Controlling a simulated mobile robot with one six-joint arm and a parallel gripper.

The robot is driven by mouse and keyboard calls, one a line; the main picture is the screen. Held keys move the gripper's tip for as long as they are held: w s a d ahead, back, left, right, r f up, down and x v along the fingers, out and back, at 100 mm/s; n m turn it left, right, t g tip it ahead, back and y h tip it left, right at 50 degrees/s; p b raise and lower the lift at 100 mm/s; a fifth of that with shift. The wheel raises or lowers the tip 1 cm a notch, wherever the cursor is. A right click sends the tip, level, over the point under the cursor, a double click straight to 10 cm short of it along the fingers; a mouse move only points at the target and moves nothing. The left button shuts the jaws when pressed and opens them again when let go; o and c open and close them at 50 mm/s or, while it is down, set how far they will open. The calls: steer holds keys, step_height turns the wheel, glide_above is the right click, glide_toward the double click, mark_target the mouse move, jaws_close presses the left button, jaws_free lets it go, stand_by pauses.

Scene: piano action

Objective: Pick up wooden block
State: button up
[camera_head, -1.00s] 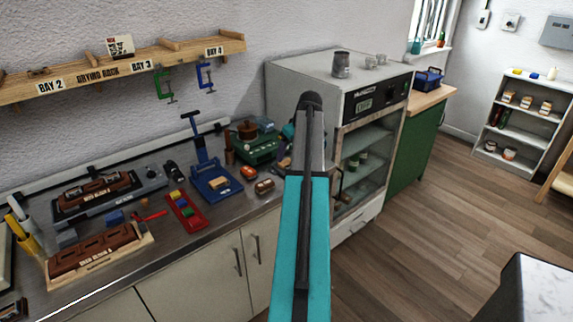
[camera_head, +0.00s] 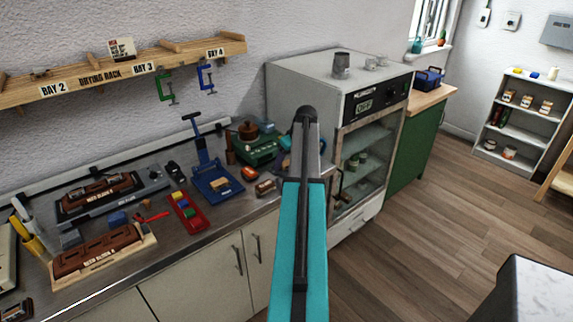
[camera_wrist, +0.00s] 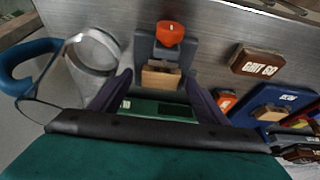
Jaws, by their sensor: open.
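In the wrist view a small tan wooden block (camera_wrist: 160,76) sits at a dark grey fixture, with an orange-red piece (camera_wrist: 170,34) beyond it. My gripper (camera_wrist: 159,80) is open; its two purple fingers are apart, one to each side of the block in the picture. I cannot tell whether they touch it. A second small tan block (camera_wrist: 269,112) lies on a blue base (camera_wrist: 284,97) to the right. In the head view that tan block (camera_head: 221,185) shows on the blue press (camera_head: 219,193). My arm hides the gripper and the nearer block there.
A round strainer (camera_wrist: 93,50) with a blue handle stands left of my gripper. A brown "GRIT 60" block (camera_wrist: 257,62) lies to the right. A glass-fronted cabinet (camera_head: 332,93) stands beside the counter. A red tray (camera_head: 189,215) and a drying rack (camera_head: 110,75) are left.

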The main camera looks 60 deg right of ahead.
stand_by(0.5)
steer(key=c, duration=1.1)
steer(key=shift+r, duration=0.1)
steer(key=shift+r+b, duration=1.25)
steer(key=shift+r, duration=3.65)
